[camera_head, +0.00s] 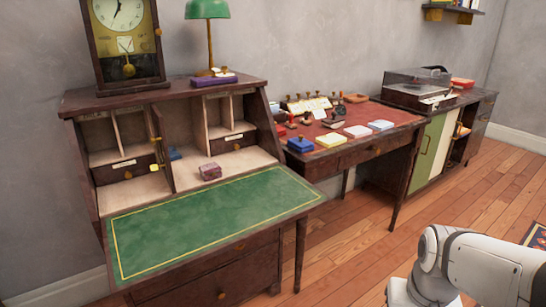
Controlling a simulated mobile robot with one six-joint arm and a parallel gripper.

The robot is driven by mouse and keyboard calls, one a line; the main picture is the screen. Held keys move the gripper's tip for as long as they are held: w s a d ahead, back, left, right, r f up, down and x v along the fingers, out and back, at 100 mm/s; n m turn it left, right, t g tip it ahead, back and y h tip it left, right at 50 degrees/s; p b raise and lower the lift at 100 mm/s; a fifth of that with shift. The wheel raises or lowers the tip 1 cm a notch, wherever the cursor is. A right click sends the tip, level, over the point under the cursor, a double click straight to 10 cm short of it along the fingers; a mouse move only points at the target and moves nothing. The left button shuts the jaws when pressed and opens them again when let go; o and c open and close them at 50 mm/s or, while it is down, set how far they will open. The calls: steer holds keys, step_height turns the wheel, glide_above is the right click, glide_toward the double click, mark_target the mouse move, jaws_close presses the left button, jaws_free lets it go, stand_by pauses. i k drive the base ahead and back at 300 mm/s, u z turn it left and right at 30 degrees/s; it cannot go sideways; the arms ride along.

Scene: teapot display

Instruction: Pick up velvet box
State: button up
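A small dark pink box (210,171), possibly the velvet box, sits on the open writing desk (207,224), at the back edge of its green leather surface. It is in front of the desk's pale wooden compartments. A flat purple item (214,80) lies on top of the desk by the lamp base; I cannot tell whether it is velvet. My gripper is not in view. Only white links of my arm show at the lower right, well apart from both.
A clock (124,40) and a green lamp (208,10) stand on the desk top. To the right, a red-topped table (380,118) holds stamps and coloured pads, and a cabinet (428,155) bears a record player (416,88). The green surface and wooden floor (350,240) are largely clear.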

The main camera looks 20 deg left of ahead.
mark_target(210, 172)
steer(key=z, duration=0.1)
steer(key=k, duration=1.25)
steer(key=u, duration=1.45)
steer(key=i, duration=1)
steer(key=u, duration=0.05)
